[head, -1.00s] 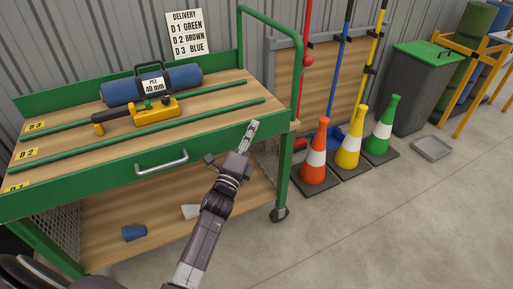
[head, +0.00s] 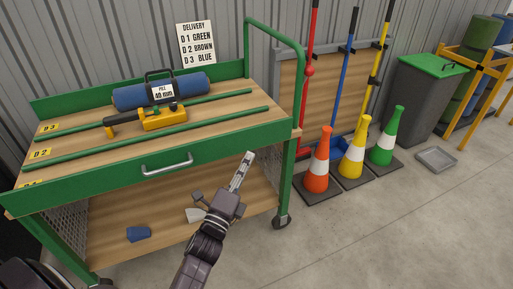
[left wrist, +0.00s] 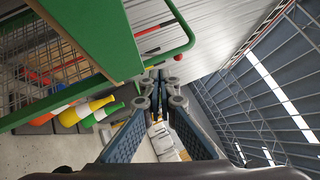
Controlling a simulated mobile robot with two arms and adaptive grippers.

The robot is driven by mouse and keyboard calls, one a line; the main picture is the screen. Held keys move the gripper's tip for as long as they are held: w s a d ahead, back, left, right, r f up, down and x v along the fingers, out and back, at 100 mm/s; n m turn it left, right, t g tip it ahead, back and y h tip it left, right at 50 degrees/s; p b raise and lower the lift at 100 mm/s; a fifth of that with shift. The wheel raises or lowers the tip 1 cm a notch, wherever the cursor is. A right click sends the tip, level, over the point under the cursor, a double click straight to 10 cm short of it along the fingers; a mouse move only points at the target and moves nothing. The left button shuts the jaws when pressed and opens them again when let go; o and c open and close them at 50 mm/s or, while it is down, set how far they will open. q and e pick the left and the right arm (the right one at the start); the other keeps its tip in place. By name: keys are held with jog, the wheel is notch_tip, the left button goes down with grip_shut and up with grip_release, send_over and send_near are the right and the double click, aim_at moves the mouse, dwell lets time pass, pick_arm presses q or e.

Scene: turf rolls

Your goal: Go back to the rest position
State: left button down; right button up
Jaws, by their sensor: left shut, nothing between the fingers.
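My left gripper (head: 243,172) is shut and empty in the head view, in front of the green cart's (head: 220,143) front edge and below its top. In the left wrist view its fingers (left wrist: 158,80) meet, with the cart's green frame (left wrist: 100,35) to the upper left. A blue roll (head: 205,90) with a "PILE 40 mm" label lies at the back of the cart top, in the D3 lane. A yellow and black tool (head: 163,117) lies in front of it. My right gripper is not in view.
Orange (head: 317,172), yellow (head: 353,155) and green (head: 384,146) cones stand right of the cart. A grey bin (head: 425,95) with a green lid and a shallow grey tray (head: 436,159) are farther right. The floor at the lower right is clear.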

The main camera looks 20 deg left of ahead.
pick_arm(q)
jog(key=shift+s, duration=0.2)
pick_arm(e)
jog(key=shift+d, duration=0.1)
